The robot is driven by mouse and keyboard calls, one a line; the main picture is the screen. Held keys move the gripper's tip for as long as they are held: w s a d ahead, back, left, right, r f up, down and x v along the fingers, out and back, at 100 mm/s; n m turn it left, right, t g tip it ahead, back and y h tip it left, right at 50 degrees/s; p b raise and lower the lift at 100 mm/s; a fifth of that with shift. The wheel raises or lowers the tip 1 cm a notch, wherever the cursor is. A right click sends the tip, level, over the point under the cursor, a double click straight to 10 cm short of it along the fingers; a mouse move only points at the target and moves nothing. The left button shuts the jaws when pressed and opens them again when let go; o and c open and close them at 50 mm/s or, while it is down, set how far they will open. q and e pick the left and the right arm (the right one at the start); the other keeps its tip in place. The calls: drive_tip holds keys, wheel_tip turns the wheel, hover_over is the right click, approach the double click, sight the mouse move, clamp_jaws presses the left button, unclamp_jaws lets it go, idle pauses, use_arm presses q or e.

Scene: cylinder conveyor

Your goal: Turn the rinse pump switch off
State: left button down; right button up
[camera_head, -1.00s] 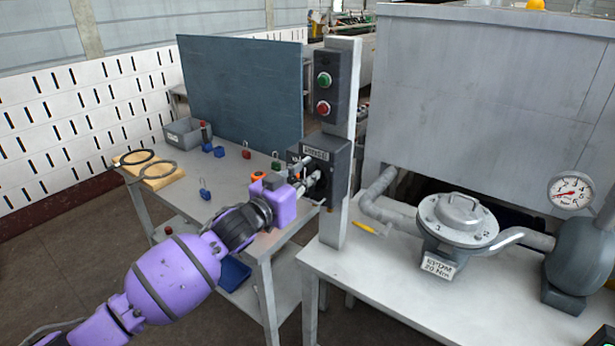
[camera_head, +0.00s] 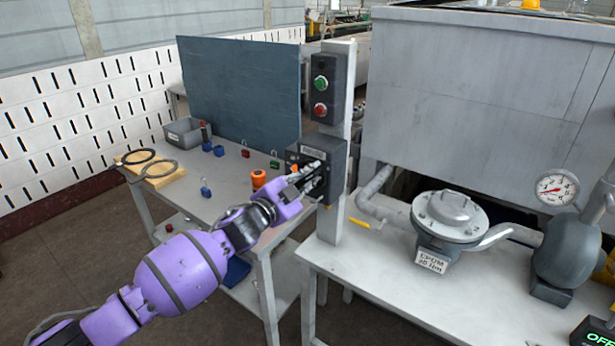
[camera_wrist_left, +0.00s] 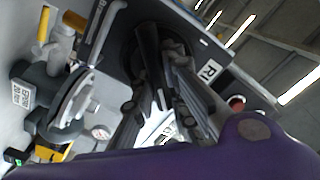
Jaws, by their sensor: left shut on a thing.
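The dark grey switch box (camera_head: 334,152), with a pale label plate (camera_head: 312,152), is fixed to the post above the bench. My left gripper (camera_head: 315,178) is at its front face and shut on the switch handle. In the left wrist view a dark handle (camera_wrist_left: 148,45) lies between the fingers, on a round dark base. The fingers hide much of the handle, so its exact setting is hard to read. My right gripper is in neither current view.
Green and red buttons (camera_head: 320,95) sit higher on the post (camera_head: 337,205). A valve (camera_head: 447,215), a pressure gauge (camera_head: 557,188) and a green "OFF" display (camera_head: 601,338) are at the right. The left table (camera_head: 228,184) holds padlocks, an orange object (camera_head: 258,178) and a grey bin (camera_head: 186,130).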

use_arm(q)
drive_tip(key=m, duration=0.4)
drive_tip(key=shift+d+f+m, duration=0.15)
drive_tip(key=shift+f+m, duration=0.15)
drive_tip(key=shift+s+f+m, duration=0.1)
drive_tip(key=shift+f+m, duration=0.05)
drive_tip(key=shift+m, duration=0.95)
drive_tip(key=shift+f+m, duration=0.1)
drive_tip(key=shift+m, duration=1)
drive_tip(key=c, duration=1.7)
unclamp_jaws()
drive_tip(key=shift+c, duration=0.2)
drive_tip(key=v, duration=1.2)
